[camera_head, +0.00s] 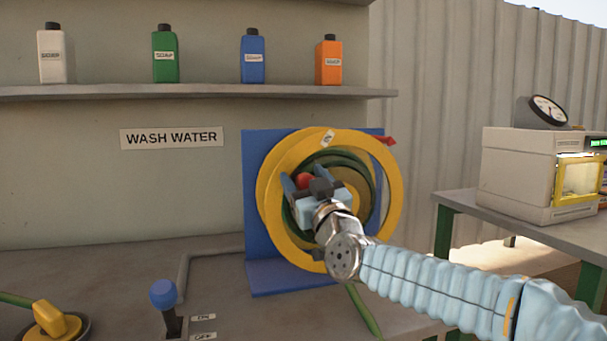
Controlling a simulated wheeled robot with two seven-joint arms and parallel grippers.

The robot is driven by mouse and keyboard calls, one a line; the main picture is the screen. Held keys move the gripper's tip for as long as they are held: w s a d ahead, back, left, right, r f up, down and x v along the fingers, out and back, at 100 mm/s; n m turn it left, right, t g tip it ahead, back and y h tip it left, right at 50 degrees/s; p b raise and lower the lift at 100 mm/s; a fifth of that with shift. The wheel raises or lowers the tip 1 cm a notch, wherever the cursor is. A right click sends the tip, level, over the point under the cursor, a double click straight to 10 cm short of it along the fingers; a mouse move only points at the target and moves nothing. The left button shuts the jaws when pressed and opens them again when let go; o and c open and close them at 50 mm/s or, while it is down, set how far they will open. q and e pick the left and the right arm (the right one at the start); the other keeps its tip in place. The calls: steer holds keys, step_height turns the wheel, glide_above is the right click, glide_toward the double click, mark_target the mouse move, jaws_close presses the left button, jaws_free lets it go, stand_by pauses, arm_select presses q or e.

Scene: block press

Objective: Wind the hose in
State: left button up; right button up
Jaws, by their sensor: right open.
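The hose reel (392,200) is a yellow wheel on a blue mount (258,215), standing on the counter against the wall. Dark green hose (345,160) shows wound inside the rim, and a green length (363,312) hangs below over the counter's front edge. A red knob (304,181) shows near the reel's middle. My right gripper (303,186) is open at the reel's face, with its fingers around or just in front of the red knob; contact cannot be told. My right arm and gripper hide part of the hub. My left gripper is not in view.
A blue-knobbed lever (164,294) stands by ON and OFF labels. A yellow valve handle (50,318) with green hose is at the lower left. Several soap bottles (165,55) stand on the shelf. A white oven-like box (515,180) stands on the right table.

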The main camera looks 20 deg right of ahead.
steer(key=shift+w+r, duration=0.1)
steer(key=shift+w, duration=0.15)
jaws_close()
steer(key=shift+d+r, duration=0.1)
stand_by(0.3)
